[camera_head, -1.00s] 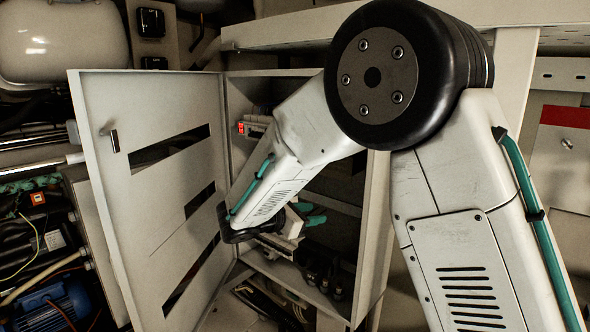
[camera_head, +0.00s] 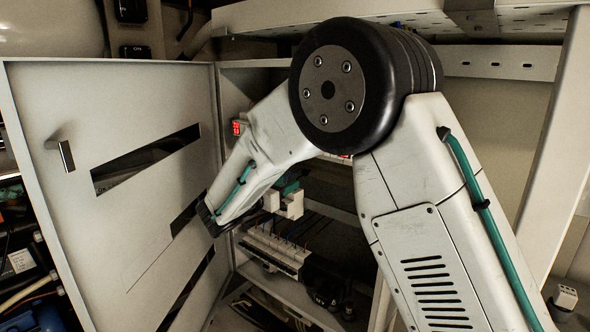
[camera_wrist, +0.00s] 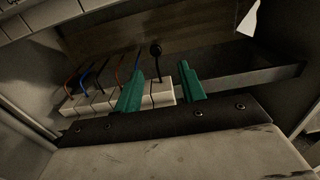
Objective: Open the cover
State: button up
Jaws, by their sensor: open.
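The cover (camera_head: 120,180) is a pale grey slotted door with a small metal handle (camera_head: 66,156). In the head view it stands swung open to the left of its cabinet (camera_head: 222,100), hinged at the cabinet's left side. My gripper (camera_head: 287,190) is in front of the cabinet's open interior, to the right of the cover and apart from the handle; my arm partly hides it. The cover cannot be made out with certainty in the wrist view.
A row of white breakers (camera_head: 272,252) with coloured wires sits inside the cabinet; it lies just beyond the fingers in the wrist view (camera_wrist: 100,102). Dark parts (camera_head: 328,285) stand right of it. A blue machine (camera_head: 38,320) is at lower left. A pale post (camera_head: 550,150) stands at right.

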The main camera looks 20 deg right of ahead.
aim_at(304, 172)
jog(key=x, duration=0.8)
jog(key=shift+w+a, duration=0.1)
jog(key=shift+w, duration=0.4)
grip_shut()
